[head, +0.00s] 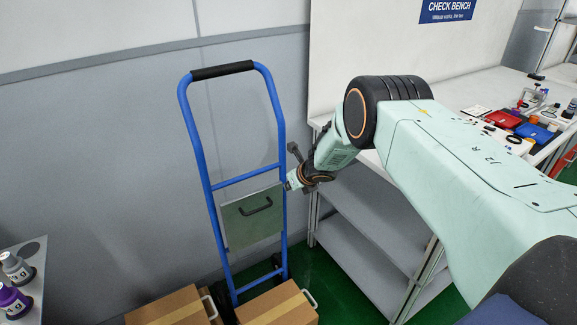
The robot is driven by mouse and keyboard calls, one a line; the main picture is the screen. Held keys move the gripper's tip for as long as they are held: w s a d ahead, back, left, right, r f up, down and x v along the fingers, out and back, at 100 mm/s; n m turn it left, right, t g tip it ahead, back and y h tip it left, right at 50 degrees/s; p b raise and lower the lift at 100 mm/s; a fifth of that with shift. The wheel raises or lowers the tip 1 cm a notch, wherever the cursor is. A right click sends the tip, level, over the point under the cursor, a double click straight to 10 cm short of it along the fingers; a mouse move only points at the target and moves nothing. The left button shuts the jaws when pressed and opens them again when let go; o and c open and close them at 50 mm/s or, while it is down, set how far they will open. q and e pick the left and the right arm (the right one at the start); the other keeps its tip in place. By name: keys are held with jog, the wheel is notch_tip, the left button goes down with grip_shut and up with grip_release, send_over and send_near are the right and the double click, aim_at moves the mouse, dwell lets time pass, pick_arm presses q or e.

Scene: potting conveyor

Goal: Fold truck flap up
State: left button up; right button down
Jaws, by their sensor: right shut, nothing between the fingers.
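A blue hand truck (197,150) with a black grip on top stands upright against the grey wall. Its grey-green flap (240,232) with a black handle (256,206) sits flat against the frame, between the two uprights. My right gripper (291,183) is shut and empty at the right edge of the flap, by the right upright. Whether it touches the flap cannot be told. Part of the gripper is hidden by my own wrist. My left gripper does not show.
Cardboard boxes (283,309) stand at the foot of the truck. A bench with shelves (372,215) stands close on the right, with small tools and trays on its top. Bottles (14,268) stand on a surface at the lower left.

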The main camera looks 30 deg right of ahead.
jog(key=w+r+p, duration=0.2)
jog(key=w+r, duration=0.1)
jog(key=r, duration=0.3)
jog(key=shift+a+r, duration=0.3)
